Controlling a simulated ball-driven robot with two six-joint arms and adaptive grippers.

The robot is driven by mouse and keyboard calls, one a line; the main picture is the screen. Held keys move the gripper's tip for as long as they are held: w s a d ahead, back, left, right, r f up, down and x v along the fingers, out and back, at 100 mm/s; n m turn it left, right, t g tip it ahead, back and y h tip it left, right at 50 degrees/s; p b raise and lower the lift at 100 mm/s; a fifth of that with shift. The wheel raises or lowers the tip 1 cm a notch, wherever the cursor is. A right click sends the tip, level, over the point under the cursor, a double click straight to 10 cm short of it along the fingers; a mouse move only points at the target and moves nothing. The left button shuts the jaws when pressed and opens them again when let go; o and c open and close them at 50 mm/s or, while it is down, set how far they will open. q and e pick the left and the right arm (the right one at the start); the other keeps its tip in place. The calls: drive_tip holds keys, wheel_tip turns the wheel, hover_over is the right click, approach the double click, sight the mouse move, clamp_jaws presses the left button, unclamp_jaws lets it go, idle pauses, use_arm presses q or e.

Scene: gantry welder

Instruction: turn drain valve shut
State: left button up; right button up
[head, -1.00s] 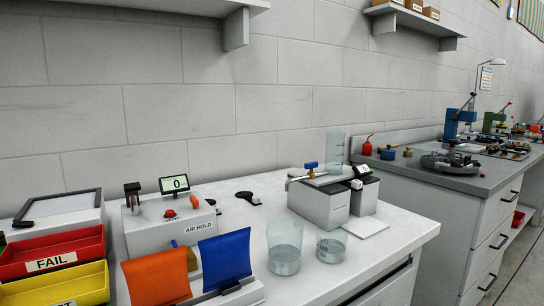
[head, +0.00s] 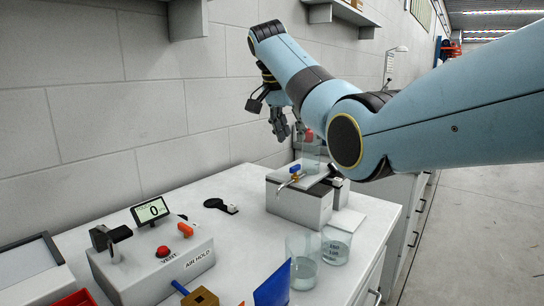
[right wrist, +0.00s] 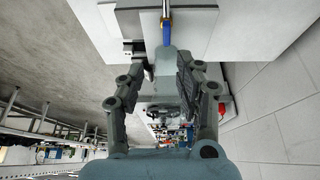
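A tap with a blue handle (head: 295,169) sits on top of a grey box (head: 300,206) on the white bench, its spout pointing left. My right gripper (head: 280,128) is above and behind the box, apart from the tap. In the right wrist view, its fingers (right wrist: 160,72) stand open with a gap between them. A blue bar with brass on it, probably the tap handle (right wrist: 166,34), lies ahead of the fingertips there. I cannot tell whether the tap is open or shut. My left gripper is not in view.
The air hold unit (head: 150,262) and a brass block (head: 200,298) with a blue lever are at front left. The wall is close behind my right gripper.

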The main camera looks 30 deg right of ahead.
drive_tip(key=a, duration=0.1)
approach(295, 166)
drive_tip(key=x, duration=0.2)
drive_tip(key=shift+d+f, duration=0.2)
drive_tip(key=shift+f, duration=0.05)
drive_tip(key=x, duration=0.5)
drive_tip(key=shift+w+f, duration=0.1)
drive_tip(key=shift+f, duration=0.15)
drive_tip(key=shift+d+f, duration=0.1)
drive_tip(key=shift+f, duration=0.15)
drive_tip(key=shift+c, duration=0.6)
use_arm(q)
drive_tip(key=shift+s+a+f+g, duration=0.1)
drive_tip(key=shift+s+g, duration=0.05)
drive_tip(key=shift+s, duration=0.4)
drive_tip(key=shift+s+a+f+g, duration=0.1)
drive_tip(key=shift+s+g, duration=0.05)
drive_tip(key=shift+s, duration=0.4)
use_arm(e)
clamp_jaws()
